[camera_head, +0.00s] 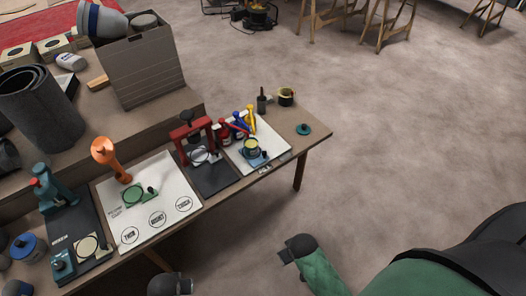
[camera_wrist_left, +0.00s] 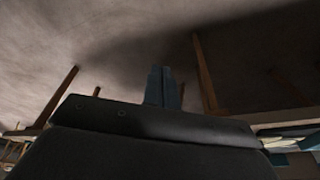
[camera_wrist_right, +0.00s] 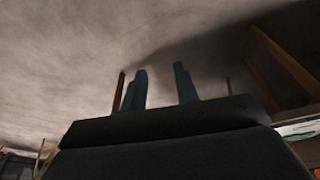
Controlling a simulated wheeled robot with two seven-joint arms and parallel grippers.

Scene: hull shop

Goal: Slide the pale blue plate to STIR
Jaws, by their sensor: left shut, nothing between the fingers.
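A blue plate (camera_head: 255,160) sits on the white board (camera_head: 275,140) at the right end of the bench, with a small cup (camera_head: 251,146) of pale yellow contents on it. It looks like the pale blue plate. Small lettering at this board's front edge is too small to read, and I cannot make out the word STIR. My left gripper (camera_wrist_left: 161,73) is shut and empty, low in front of the bench. My right gripper (camera_wrist_right: 160,78) is open and empty, off the bench's front right. Both are well apart from the plate.
A dark board with a red press (camera_head: 190,130) stands left of the white board. Red, blue and yellow tools (camera_head: 240,122) crowd the white board's back. A dark bottle (camera_head: 262,103) and tape roll (camera_head: 286,96) stand beyond. The floor right of the bench is clear.

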